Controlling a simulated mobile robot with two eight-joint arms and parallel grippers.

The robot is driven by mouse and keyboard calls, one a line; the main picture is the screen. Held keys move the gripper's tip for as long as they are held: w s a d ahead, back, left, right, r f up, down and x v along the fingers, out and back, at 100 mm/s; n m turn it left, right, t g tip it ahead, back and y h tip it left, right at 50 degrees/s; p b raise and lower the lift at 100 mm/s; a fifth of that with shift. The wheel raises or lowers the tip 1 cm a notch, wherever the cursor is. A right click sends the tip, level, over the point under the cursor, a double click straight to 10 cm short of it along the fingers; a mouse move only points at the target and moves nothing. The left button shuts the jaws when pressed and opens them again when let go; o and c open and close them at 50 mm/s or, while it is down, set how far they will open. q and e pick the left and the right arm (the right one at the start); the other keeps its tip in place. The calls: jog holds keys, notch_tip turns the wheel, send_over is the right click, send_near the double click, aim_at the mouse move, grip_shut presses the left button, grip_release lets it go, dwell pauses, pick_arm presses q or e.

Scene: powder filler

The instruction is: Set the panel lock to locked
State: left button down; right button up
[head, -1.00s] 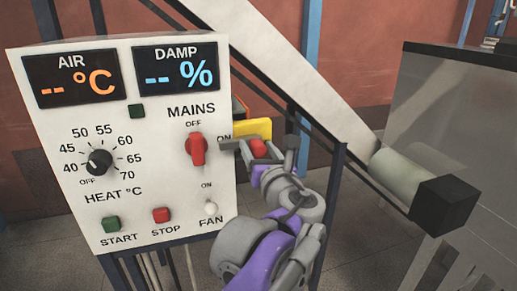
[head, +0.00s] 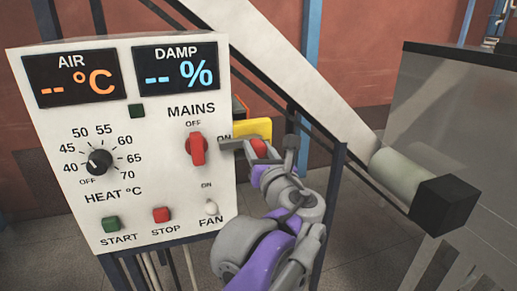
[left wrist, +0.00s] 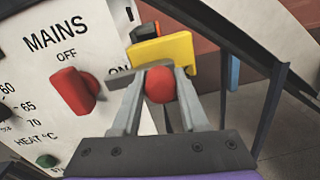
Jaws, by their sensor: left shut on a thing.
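A yellow plate (head: 262,128) stands beside the right edge of the white control panel (head: 60,200). A round red knob (head: 259,147) is in front of the plate; it may be the panel lock, but I see no label for it. My left gripper (head: 257,151) is shut on this red knob. In the left wrist view the red knob (left wrist: 160,86) sits between the two grey fingers, with the yellow plate (left wrist: 178,48) just behind. The lock's setting cannot be read from these views. My right gripper is not in view.
The panel front carries a red MAINS switch (head: 196,148), a black HEAT dial (head: 99,162), a green START button (head: 110,223), a red STOP button (head: 161,214) and a FAN toggle (head: 211,207). A dark blue frame post (head: 331,200) stands close right of my left arm.

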aim_at(241, 144)
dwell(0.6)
pick_arm(q)
jog(key=a, duration=0.1)
jog(key=s+a, duration=0.1)
jog(key=a, duration=0.1)
jog(key=shift+a+p, duration=0.15)
jog(key=shift+p, duration=0.15)
jog(key=c, duration=0.9)
grip_release()
jog(key=o, duration=0.5)
jog(key=shift+c, duration=0.2)
jog(key=shift+s, duration=0.15)
jog(key=b+v, duration=0.1)
jog(key=v, duration=0.9)
jog(key=shift+s, duration=0.3)
